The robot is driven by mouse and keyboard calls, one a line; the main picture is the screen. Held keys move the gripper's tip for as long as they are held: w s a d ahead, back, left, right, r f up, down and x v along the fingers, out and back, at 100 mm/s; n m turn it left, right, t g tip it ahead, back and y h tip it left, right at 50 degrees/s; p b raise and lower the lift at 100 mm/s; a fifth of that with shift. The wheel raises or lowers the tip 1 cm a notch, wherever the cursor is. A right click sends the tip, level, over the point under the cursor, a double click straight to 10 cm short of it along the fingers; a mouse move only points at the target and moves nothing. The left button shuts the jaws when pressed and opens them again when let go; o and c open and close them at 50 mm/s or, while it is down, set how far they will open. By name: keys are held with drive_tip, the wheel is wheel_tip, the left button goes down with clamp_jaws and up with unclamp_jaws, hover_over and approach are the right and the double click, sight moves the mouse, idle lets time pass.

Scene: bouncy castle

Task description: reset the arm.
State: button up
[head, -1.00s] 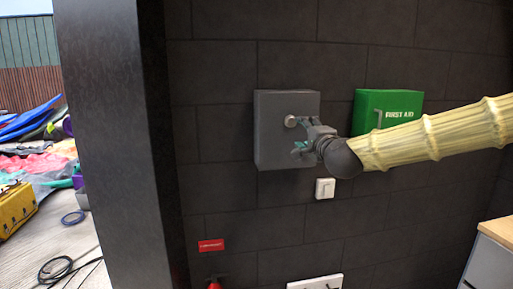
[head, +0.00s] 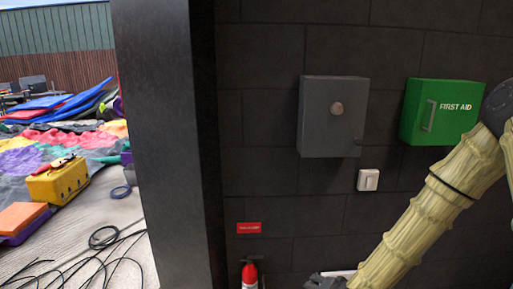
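My arm (head: 440,205), in a ribbed pale yellow sleeve, comes in at the right and slopes down to the bottom edge. My gripper (head: 325,282) shows only as a small grey piece at the bottom edge, mostly cut off, so its fingers cannot be made out. It is well below the grey wall box (head: 325,120), apart from it. The box's front looks shut, with a round knob (head: 337,109) on it. Nothing is seen held in the gripper.
A green first aid box (head: 440,115) hangs at the right, near my arm. A white switch (head: 368,180) is below the grey box. A red extinguisher (head: 249,275) stands low. A dark pillar (head: 170,140) borders the outdoor area with a yellow toolbox (head: 58,182) and cables (head: 105,240).

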drive_tip(key=s+f+n+g, duration=0.4)
drive_tip(key=s+f+g, duration=0.1)
drive_tip(key=s+f, duration=1.25)
drive_tip(key=s+d+f+n+g, duration=0.1)
drive_tip(key=s+f+n+g, duration=0.1)
drive_tip(key=s, duration=0.7)
drive_tip(key=s+d+f+n+g+h, duration=0.1)
drive_tip(key=s+d+f, duration=0.1)
drive_tip(key=s, duration=0.8)
drive_tip(key=shift+s+f+n+g+h, duration=0.3)
drive_tip(key=shift+f+n+g, duration=0.1)
drive_tip(key=shift+f, duration=0.25)
